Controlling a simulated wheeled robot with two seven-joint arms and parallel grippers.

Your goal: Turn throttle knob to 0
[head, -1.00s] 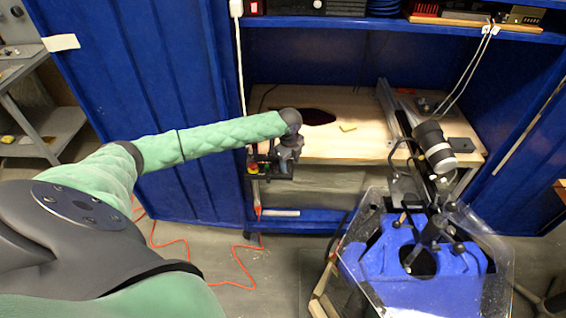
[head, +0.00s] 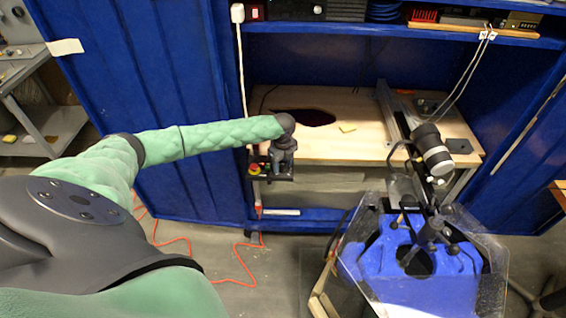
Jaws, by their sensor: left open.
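My left arm reaches in from the left with a green padded sleeve. Its gripper (head: 283,163) is open at the front left edge of the wooden bench, over a small dark control box (head: 268,176). The box carries a red button on a yellow base (head: 254,169) to the left of the gripper. The throttle knob cannot be made out; the gripper covers part of the box. I cannot tell whether the fingers touch anything. My right gripper does not show.
A wooden bench (head: 345,115) stands inside a blue cabinet (head: 183,180). At right is a clear tank (head: 490,270) with a blue thruster frame (head: 440,289) and a black and white cylinder (head: 433,150) above it. An orange cable (head: 240,265) lies on the floor.

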